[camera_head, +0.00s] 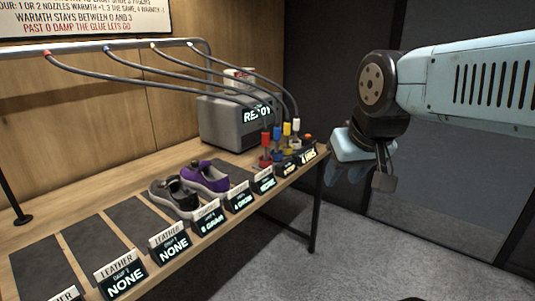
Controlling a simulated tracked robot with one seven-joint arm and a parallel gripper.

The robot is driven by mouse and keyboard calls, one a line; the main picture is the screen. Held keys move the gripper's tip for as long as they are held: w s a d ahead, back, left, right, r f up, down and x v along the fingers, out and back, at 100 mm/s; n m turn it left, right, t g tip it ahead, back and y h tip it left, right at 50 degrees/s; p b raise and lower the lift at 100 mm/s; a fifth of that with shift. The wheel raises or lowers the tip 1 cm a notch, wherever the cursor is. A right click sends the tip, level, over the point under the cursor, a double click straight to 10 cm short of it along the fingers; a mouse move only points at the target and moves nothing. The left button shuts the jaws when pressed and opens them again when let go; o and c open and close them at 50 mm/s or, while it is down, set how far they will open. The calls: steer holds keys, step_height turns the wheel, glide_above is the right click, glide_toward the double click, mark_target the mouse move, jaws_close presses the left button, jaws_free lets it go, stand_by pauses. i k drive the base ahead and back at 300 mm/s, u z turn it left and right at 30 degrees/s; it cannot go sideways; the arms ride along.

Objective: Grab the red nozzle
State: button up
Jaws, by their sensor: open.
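The red nozzle (265,141) stands upright in a holder at the right end of the wooden bench, with a grey hose arching down to it from the overhead rail. Blue, yellow and white nozzles stand close behind it to its right. My gripper (362,181) is open and empty. It hangs to the right of the nozzles, beyond the bench end, and is apart from them. Part of it is hidden behind my wrist.
A grey machine reading "READY" (237,121) stands behind the nozzles. Dark and purple shoes (207,177) sit on the bench (82,203) behind label signs (169,244). Hoses (178,88) arch over the bench from the rail (95,47). The floor (335,262) in front is clear.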

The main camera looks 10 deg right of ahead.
mark_target(265, 135)
steer(key=z, duration=0.25)
steer(key=i, duration=1)
steer(key=z, duration=0.1)
